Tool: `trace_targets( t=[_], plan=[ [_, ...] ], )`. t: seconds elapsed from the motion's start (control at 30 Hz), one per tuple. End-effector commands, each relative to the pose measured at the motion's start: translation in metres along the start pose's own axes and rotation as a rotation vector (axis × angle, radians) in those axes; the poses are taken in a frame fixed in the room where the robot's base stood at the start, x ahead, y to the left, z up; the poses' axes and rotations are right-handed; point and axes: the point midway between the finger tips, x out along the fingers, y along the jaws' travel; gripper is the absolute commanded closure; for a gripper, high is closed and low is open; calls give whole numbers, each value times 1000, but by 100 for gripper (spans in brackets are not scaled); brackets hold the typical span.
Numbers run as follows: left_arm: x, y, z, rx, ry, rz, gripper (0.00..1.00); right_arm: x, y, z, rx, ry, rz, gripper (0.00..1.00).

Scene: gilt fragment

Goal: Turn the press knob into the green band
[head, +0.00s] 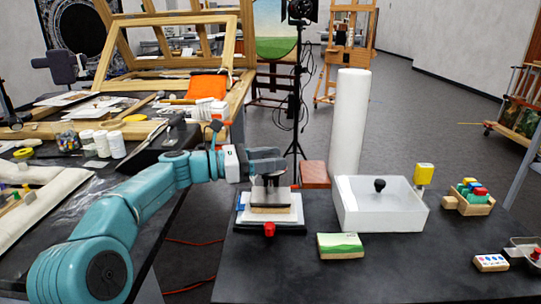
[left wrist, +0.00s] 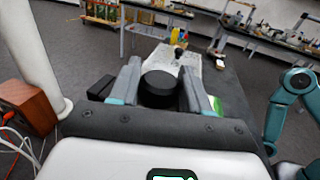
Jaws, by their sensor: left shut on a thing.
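The press (head: 270,213) stands on the dark table, with pale plates stacked over a dark base and a red part (head: 269,229) at its front. My left gripper (head: 268,166) is at the top of the press, with its fingers around the press knob. In the left wrist view the round black knob (left wrist: 158,90) sits between the two fingers, and the gripper is shut on it. In the head view the gripper mostly covers the knob. I cannot make out the green band or a pointer in either view. My right gripper is not in view.
Right of the press stand a white open box (head: 382,217), a tall white roll (head: 350,120) and a green-and-white block (head: 340,246). A brick-red block (head: 314,175) lies behind.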

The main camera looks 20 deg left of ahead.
Motion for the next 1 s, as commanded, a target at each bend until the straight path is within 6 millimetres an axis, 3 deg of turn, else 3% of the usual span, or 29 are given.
trace_targets(
  t=[0.17, 0.2, 0.23, 0.27, 0.53, 0.67, 1.0],
  plan=[
    [1, 0, -1, -2, 1, -2, 84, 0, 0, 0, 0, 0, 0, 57],
    [1, 0, -1, -2, 1, -2, 47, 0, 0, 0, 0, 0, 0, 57],
    [1, 0, -1, -2, 1, -2, 37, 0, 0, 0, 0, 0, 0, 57],
    [1, 0, -1, -2, 1, -2, 34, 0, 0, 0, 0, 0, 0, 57],
    [0, 0, -1, -1, 1, -1, 34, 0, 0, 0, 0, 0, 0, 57],
    [-11, 1, 0, -1, 2, 3, 34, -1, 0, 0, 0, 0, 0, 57],
    [-96, 1, 1, -2, 2, 5, 34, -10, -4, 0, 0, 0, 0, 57]
  ],
)
